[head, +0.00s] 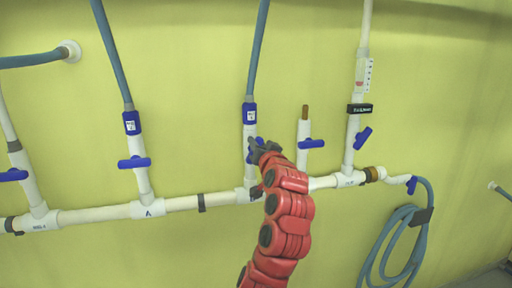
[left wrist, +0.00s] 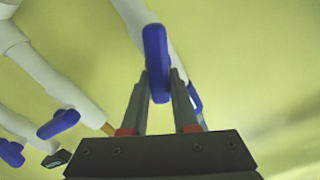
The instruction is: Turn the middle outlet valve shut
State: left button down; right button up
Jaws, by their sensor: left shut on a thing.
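The middle outlet valve is on the upright white branch at the wall's centre, under a blue hose. Its blue handle (head: 249,157) shows only in part in the head view, behind my left gripper (head: 260,150). In the left wrist view the handle (left wrist: 155,45) stands lengthwise between the two grey fingers of my left gripper (left wrist: 160,80), which are shut on it. It looks roughly in line with the white pipe behind it, though the exact angle is hard to tell. My right gripper is not in view.
A white main pipe (head: 100,214) runs along the yellow-green wall. Other blue handles sit at the left (head: 134,162), just right of my gripper (head: 311,143) and farther right (head: 363,138). A coiled blue hose (head: 392,240) hangs at the lower right.

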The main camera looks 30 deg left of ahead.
pick_arm(q)
jog(key=m, duration=0.2)
jog(key=shift+w+d+f+m, duration=0.1)
jog(key=shift+w+d+m, duration=0.05)
jog(key=shift+m, duration=0.25)
jog(key=m, duration=0.1)
jog(key=m+p, duration=0.1)
jog(key=shift+w+d+f+m+p, duration=0.15)
jog(key=shift+m+p, duration=0.15)
jog(key=shift+m, duration=0.1)
jog(key=shift+w+d+f+m+p, duration=0.1)
jog(key=shift+f+m+p, duration=0.1)
jog(key=shift+m+p, duration=0.8)
jog(key=shift+a+f+m+p, duration=0.1)
jog(key=shift+f+m+p, duration=0.3)
jog(key=shift+m, duration=1)
jog(key=shift+w+d+f+m+p, duration=0.1)
jog(key=shift+m+p, duration=0.85)
jog(key=shift+m, duration=0.25)
jog(key=c, duration=0.7)
grip_release()
jog(key=shift+s+d, duration=0.1)
